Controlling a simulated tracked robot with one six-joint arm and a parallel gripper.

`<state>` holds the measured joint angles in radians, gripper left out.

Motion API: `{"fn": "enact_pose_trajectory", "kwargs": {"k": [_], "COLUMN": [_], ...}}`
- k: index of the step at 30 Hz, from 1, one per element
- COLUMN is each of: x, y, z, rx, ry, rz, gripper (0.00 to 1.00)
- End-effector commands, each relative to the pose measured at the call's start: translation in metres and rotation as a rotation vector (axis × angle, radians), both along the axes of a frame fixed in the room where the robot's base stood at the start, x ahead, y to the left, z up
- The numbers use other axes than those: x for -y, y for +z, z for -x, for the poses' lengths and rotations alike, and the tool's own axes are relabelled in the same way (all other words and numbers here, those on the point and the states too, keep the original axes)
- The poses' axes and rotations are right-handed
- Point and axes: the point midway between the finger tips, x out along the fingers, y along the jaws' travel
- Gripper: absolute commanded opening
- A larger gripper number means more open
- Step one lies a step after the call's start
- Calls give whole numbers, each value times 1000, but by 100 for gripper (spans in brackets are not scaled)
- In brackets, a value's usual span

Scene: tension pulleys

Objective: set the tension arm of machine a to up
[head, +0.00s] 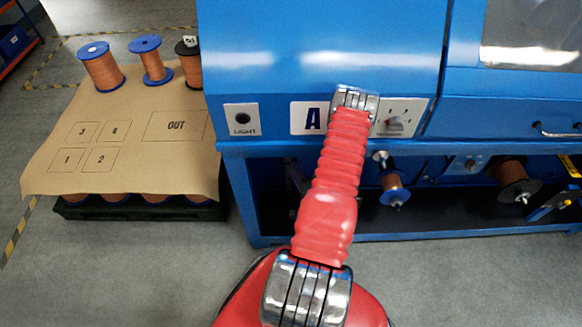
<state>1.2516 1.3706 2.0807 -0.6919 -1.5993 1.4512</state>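Machine A (318,60) is the blue cabinet in front of me, with a white plate (307,118) marked "A". Right of the plate is a light panel (408,112) with small marks and a grey knob or lever (394,125); its setting is too small to read. I cannot tell whether this is the tension arm. My red arm rises across the front of the machine and covers part of the panel. My gripper is not visible; the arm ends in view at a metal joint over the cabinet front.
A "LIGHT" switch plate (242,119) is left of the A plate. Below, a copper spool (393,182) and a larger one (510,172) sit in the open bay. At left, a brown sheet (120,135) carries several spools. Grey floor is clear in front.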

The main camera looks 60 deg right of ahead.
Motion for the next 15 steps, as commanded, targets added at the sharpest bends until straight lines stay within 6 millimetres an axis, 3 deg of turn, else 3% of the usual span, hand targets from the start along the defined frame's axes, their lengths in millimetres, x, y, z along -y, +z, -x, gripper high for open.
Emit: {"fn": "enact_pose_trajectory", "kwargs": {"k": [6, 15], "x": [-16, -33], "y": [7, 14], "z": [29, 57], "rx": [0, 1], "ry": [-3, -1], "rz": [0, 1], "gripper": [26, 26]}}
